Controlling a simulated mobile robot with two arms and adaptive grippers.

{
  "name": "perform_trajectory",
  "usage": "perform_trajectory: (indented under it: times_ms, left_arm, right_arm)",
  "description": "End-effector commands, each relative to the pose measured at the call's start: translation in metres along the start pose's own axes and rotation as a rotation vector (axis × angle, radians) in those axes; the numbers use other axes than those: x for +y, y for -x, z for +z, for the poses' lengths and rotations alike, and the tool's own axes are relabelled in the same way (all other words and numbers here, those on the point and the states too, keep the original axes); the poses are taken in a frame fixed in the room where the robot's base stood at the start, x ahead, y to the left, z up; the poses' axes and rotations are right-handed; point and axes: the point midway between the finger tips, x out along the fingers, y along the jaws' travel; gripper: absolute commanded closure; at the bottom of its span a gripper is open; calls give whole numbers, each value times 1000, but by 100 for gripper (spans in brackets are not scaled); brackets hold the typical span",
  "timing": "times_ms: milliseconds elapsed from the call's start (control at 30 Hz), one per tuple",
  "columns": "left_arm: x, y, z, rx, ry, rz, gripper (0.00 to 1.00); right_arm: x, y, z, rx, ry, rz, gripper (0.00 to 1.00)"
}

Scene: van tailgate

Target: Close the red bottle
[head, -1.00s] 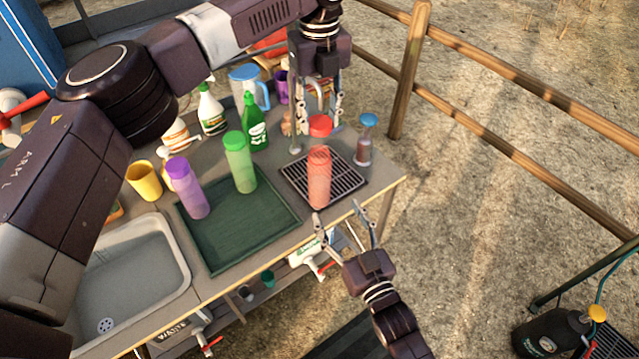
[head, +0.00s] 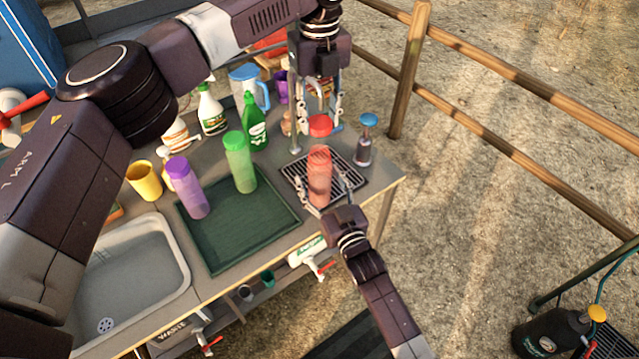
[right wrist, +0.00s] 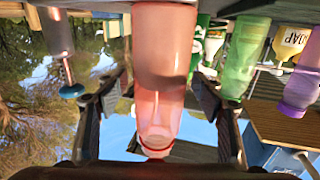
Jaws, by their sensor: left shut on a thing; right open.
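The red bottle (head: 319,180) stands upright on the dark drain rack (head: 295,185) at the right end of the counter. It is translucent, and its neck with a red ring shows upside down in the right wrist view (right wrist: 160,85). The red cap (head: 319,126) is above the bottle, with a small gap between them. My left gripper (head: 319,117) points down and is shut on the cap. My right gripper (head: 325,192) is open at the bottle's front. In the right wrist view its fingers (right wrist: 160,105) lie on either side of the bottle, apart from it.
A blue-topped bottle (head: 365,142) stands close right of the rack. A green spray bottle (head: 253,125) is behind. The sink (head: 130,270) is at left.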

Motion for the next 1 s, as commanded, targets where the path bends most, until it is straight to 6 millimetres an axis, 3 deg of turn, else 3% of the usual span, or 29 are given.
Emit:
perform_trajectory:
  times_ms: [167,700,833,1000]
  left_arm:
    - [0,0,0,0,0,0,71]
    - [0,0,0,0,0,0,71]
    - [0,-3,0,1,0,0,71]
    - [0,-27,-1,5,0,1,71]
  right_arm:
    - [0,0,0,0,0,0,40]
    - [0,0,0,0,0,0,100]
    - [0,0,0,0,0,0,100]
    - [0,0,0,0,0,0,100]
